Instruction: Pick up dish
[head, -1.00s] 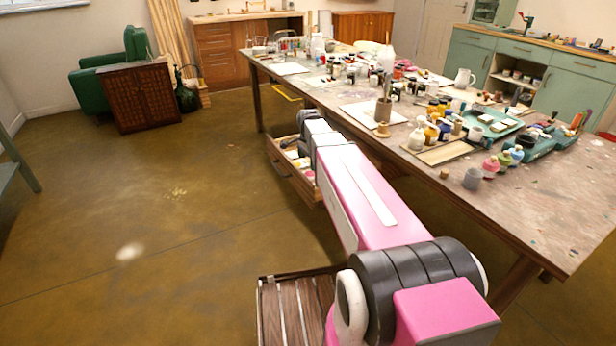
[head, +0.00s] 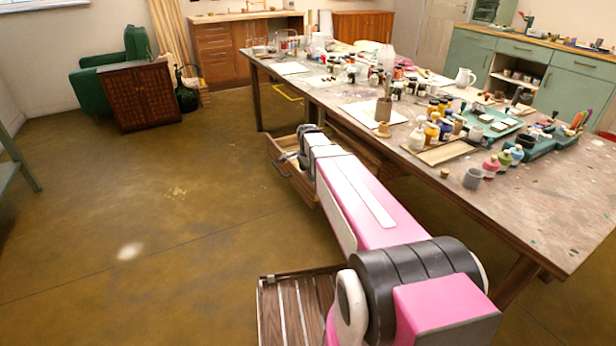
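My pink and grey arm reaches from the lower right of the head view toward an open wooden drawer (head: 300,184) under the long table's left side. My gripper (head: 284,157), small and dark, is at the arm's far end, over or in the drawer. Its fingers are too small to tell whether they are open or shut, or whether they hold anything. I cannot make out a dish in the drawer; the gripper and arm hide much of its inside.
The long paint-stained table (head: 545,215) carries many bottles, jars, a white pitcher (head: 465,78) and a green tray (head: 477,138). A grey cup (head: 473,178) stands near its front edge. The floor (head: 130,200) left of the table is open. A green armchair (head: 128,52) stands behind a brown cabinet (head: 140,95).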

